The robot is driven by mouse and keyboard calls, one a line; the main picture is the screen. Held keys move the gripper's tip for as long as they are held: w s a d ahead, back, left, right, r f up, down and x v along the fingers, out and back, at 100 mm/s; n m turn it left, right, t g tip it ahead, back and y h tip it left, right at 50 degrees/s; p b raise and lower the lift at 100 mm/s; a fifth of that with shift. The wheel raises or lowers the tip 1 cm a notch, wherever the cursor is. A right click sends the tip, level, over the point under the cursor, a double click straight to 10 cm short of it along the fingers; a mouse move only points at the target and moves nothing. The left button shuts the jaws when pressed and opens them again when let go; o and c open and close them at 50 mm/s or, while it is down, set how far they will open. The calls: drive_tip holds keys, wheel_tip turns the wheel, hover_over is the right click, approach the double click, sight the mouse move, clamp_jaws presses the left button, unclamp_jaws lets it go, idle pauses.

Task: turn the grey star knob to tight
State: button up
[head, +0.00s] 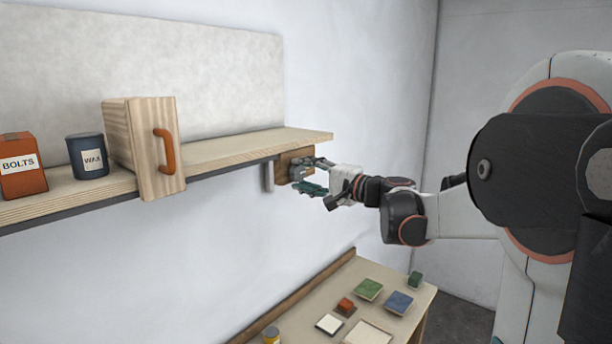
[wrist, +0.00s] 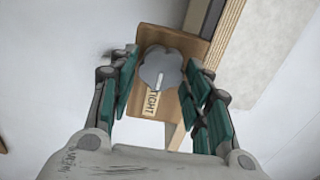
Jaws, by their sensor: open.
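The grey star knob (wrist: 162,66) is mounted on a wooden plate (wrist: 187,48) and faces the wrist camera. A short white mark on it points down in the picture, towards a label (wrist: 150,102) reading TIGHT. My gripper (wrist: 163,60) is open, with its teal fingers on the left and right of the knob. Whether either finger touches the knob I cannot tell. In the head view my gripper (head: 308,180) is at the plate (head: 282,163) under the shelf's right end, and it partly hides the knob there.
The shelf (head: 240,150) holds a BOLTS box (head: 22,166), a WAX tin (head: 88,156) and a wooden box with an orange handle (head: 145,148). A low table (head: 300,307) below carries several small coloured pieces. The wall is close behind the plate.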

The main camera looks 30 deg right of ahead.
drive_tip(key=v, duration=1.2)
